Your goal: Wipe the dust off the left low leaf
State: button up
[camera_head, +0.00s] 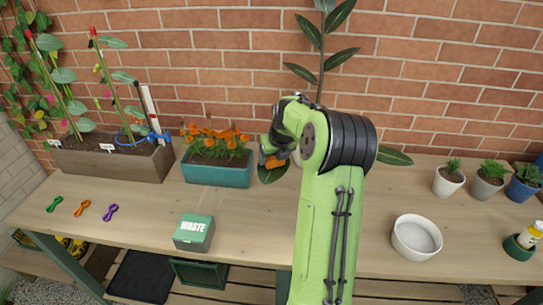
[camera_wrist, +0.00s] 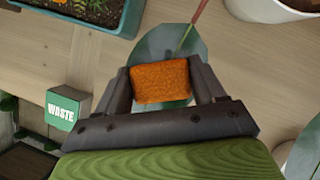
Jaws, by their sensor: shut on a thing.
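The left low leaf (camera_head: 270,175) of the tall plant (camera_head: 322,50) hangs over the table and is partly hidden by my arm. In the wrist view the leaf (camera_wrist: 168,42) looks pale grey-green, with a reddish stalk at its upper right. My gripper (camera_wrist: 162,84) is shut on an orange sponge (camera_wrist: 160,82). The sponge lies over the middle of the leaf in that view; whether it touches the leaf I cannot tell. In the head view the sponge (camera_head: 272,162) shows at the leaf's upper part.
A teal planter of orange flowers (camera_head: 220,176) stands close on the left. A waste box (camera_head: 194,232) is nearer the front. The plant's pot (camera_wrist: 272,8) is partly in the wrist view. The right low leaf (camera_head: 393,157) and a white bowl (camera_head: 416,237) are to the right.

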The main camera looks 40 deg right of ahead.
jog(key=shift+w+d+p, duration=0.45)
jog(key=shift+d+p, duration=0.05)
jog(key=shift+d, duration=0.35)
jog(key=shift+w+d+r+p, duration=0.1)
jog(key=shift+w+d+p, duration=0.2)
jog(key=shift+d+p, duration=0.3)
jog(key=shift+w+d+p, duration=0.35)
jog(key=shift+d+p, duration=0.25)
notch_tip(320, 180, up, 6)
jog(key=p, duration=0.4)
jog(key=shift+w+d+f+p, duration=0.1)
jog(key=shift+f+p, duration=0.1)
jog(key=shift+p, duration=0.1)
notch_tip(320, 180, up, 3)
jog(key=shift+r+p, duration=0.1)
jog(key=shift+p, duration=1.05)
